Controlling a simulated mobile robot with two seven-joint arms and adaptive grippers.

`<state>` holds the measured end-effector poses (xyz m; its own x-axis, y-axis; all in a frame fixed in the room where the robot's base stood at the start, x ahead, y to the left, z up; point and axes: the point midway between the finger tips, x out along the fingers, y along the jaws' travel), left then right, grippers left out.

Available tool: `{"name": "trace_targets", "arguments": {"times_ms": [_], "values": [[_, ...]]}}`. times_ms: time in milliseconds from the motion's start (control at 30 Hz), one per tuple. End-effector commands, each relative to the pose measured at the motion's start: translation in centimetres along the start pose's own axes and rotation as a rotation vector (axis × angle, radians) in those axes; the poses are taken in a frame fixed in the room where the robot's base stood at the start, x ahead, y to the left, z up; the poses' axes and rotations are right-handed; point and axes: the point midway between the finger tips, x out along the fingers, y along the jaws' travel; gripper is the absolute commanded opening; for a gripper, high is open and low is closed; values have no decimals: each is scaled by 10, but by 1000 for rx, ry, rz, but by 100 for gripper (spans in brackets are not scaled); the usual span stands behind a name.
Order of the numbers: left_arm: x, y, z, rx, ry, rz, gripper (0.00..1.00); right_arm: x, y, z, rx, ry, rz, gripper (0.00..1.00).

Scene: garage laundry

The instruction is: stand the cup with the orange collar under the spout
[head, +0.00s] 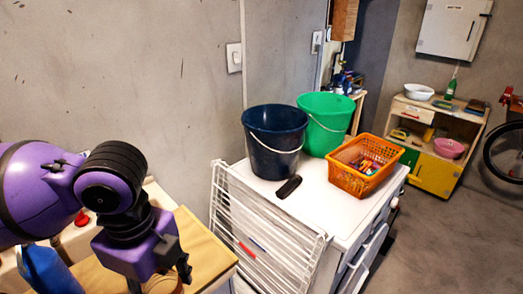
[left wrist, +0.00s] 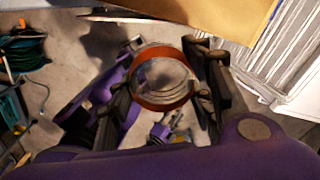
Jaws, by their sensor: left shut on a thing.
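The cup with the orange collar (left wrist: 163,90) is in the left wrist view, seen from above into its pale round opening. My left gripper (left wrist: 168,82) has a finger on each side of the cup and is shut on it. In the head view my left gripper (head: 180,272) is at the lower left, and only a small tan rim of the cup (head: 164,285) shows below it at the picture's bottom edge. I cannot make out a spout in either view. My right gripper is not in view.
A tan wooden top (head: 204,252) lies beside my left gripper. A white drying rack (head: 262,222) stands to its right. A white-topped cabinet (head: 325,210) holds a dark bucket (head: 270,150), a green bucket (head: 326,125) and an orange basket (head: 358,177). Open floor lies at right.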

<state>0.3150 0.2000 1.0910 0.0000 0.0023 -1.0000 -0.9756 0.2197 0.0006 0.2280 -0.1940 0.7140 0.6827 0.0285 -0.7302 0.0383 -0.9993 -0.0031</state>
Motion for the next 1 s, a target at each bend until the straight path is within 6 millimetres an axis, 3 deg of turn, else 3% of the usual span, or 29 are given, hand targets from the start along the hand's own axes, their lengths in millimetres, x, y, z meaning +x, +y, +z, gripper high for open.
{"name": "trace_targets", "arguments": {"times_ms": [267,700,867,1000], "values": [[4,-19,12,-575,-20,-13,30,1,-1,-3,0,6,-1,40],[24,-76,14,-1600,-18,-25,30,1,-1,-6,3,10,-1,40],[33,-98,5,-1809,-11,-15,30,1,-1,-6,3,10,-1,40],[37,-104,-7,-1800,-2,3,30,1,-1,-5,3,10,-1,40]]}}
